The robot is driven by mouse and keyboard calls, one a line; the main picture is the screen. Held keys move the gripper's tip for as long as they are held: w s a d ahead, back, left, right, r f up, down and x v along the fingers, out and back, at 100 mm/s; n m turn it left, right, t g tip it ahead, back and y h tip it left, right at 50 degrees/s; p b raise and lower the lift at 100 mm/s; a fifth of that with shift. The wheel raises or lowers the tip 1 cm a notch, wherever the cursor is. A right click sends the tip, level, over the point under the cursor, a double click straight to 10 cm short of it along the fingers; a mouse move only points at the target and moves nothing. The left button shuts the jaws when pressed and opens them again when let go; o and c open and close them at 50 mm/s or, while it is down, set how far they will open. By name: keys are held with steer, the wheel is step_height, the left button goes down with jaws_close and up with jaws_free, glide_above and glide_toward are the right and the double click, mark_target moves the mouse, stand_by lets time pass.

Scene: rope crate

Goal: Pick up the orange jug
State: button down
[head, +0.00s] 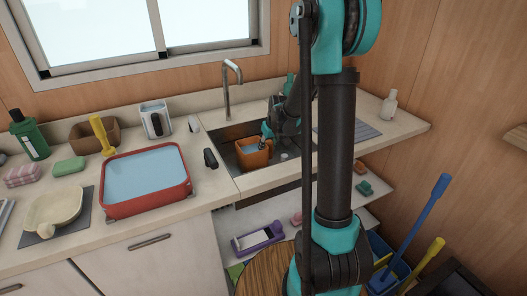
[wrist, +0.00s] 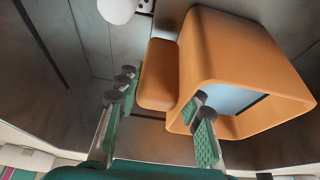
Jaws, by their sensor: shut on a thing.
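The orange jug (head: 256,159) is in the sink basin (head: 227,146), with a pale blue-grey surface inside it. In the wrist view the jug (wrist: 235,45) fills the right side, tilted in the picture, with its opening toward the lower right. My gripper (head: 267,140) reaches down into the sink at the jug's right side. In the wrist view my gripper (wrist: 160,112) has green-padded fingers on both sides of the jug's orange handle part (wrist: 158,75), shut on it. I cannot tell whether the jug's base touches the sink floor.
The tap (head: 229,90) stands behind the sink. A red basin (head: 146,181) of water is on the counter to the left, with a dark-handled item (head: 210,158) between. A white bottle (head: 389,104) stands at the right. Sink walls surround the jug closely.

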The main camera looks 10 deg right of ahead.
step_height(320, 180, up, 20)
stand_by(0.5)
stand_by(0.4)
